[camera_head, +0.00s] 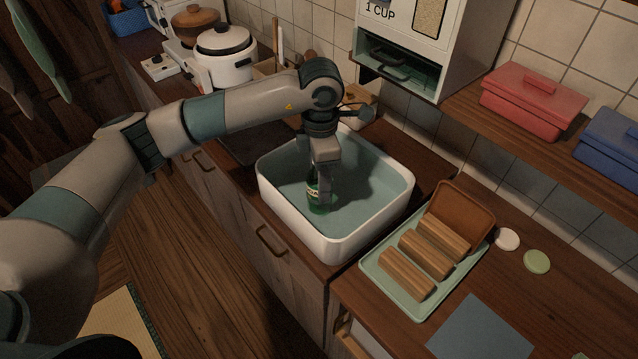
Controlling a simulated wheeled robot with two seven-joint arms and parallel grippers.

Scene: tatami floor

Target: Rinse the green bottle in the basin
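The white rectangular basin (280,213) is set into the counter, with a blue-green inside. The green bottle (318,200) is upright inside the basin, with a pale label on its side. My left gripper (322,182) reaches down into the basin from above, and its fingers are at the bottle's upper part. The fingers look shut on the bottle, which partly hides them; the bottle's top is hidden by the gripper. I cannot tell whether the bottle touches the basin floor. My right gripper is not in view.
A green tray (376,268) with wooden blocks and a brown box stands right of the basin. Two small discs and a grey-blue sheet (480,330) lie near it. A rice cooker (225,62) is behind left. A white dispenser and a shelf with red and blue boxes hang behind.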

